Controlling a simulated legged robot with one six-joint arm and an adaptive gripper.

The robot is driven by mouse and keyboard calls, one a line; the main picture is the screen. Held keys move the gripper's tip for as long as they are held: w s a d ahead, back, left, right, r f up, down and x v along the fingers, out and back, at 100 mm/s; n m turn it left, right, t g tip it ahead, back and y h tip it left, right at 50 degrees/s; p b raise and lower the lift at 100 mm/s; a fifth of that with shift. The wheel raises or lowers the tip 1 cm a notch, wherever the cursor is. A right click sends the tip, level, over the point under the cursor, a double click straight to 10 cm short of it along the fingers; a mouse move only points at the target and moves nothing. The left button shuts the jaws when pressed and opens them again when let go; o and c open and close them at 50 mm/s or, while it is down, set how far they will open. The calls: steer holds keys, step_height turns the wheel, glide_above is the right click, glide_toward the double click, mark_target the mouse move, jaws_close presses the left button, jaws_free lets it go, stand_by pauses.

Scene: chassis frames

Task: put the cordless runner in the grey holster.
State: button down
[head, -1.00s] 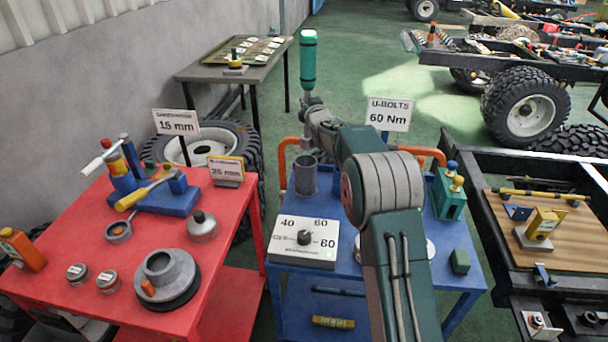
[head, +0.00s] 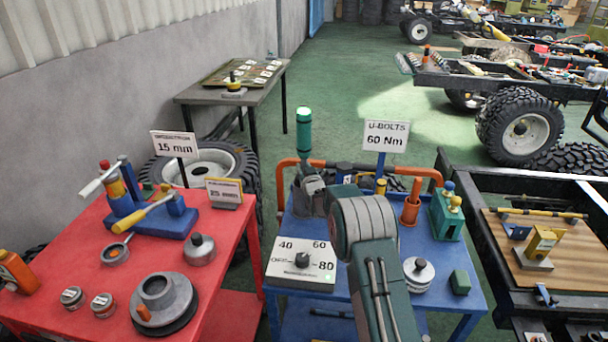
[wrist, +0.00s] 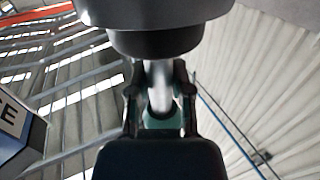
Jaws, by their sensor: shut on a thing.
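The cordless runner (head: 304,128) is a green cylinder with a paler green top and a thin shank below it. It stands upright in the head view. My gripper (head: 310,180) is shut on its lower part. In the wrist view the runner's pale shank (wrist: 160,88) shows between my two fingers (wrist: 160,100). The grey holster (head: 299,204) is a grey cup on the blue cart, directly below and behind my gripper. My gripper and wrist hide much of it. I cannot tell whether the runner's lower end is inside it.
The blue cart (head: 452,305) also carries a dial box (head: 302,262), an orange holder (head: 411,209), a green block (head: 446,215), a round weight (head: 418,273) and a U-bolts sign (head: 385,136). An orange rail (head: 350,165) runs behind. A crowded red cart (head: 232,232) stands left.

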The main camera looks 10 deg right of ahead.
steer(key=shift+a+f, duration=0.1)
steer(key=shift+f, duration=0.9)
steer(key=c, duration=0.5)
jaws_free()
steer(key=shift+f, duration=0.2)
steer(key=shift+c, duration=0.2)
steer(key=shift+s, duration=0.1)
steer(key=s+d, duration=0.1)
steer(key=s, duration=1)
steer(key=s+r+g+h, duration=0.2)
steer(key=s+r+g, duration=0.4)
steer(key=s+r, duration=1.05)
steer(key=s+m+g, duration=0.1)
steer(key=s+g, duration=0.5)
steer(key=s, duration=2.5)
steer(key=shift+s+a+f, duration=0.2)
steer(key=shift+a+f, duration=0.05)
steer(key=shift+a, duration=0.2)
